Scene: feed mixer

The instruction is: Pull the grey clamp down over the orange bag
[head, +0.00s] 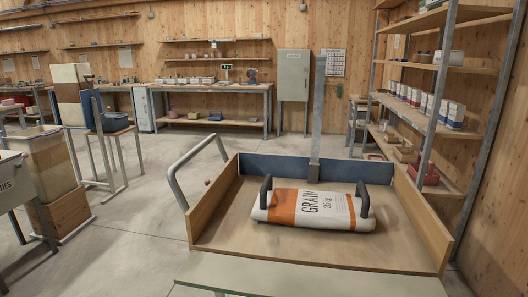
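A white and orange bag (302,209) printed GRAIN lies flat in a wooden tray (215,211) at the lower right of the head view. A grey flat bar (318,110), which looks like the clamp, stands upright at the tray's back edge. Its lower end sits against the blue back wall (270,168), behind the bag. The bar is apart from the bag's top. Neither of my grippers shows in the head view.
A grey bent tube (190,160) rises at the tray's left side. A pale green ledge (300,279) runs along the front. Shelves with boxes (440,107) stand close on the right. Bins (48,165) and stands are at the left. Open floor (145,190) lies between.

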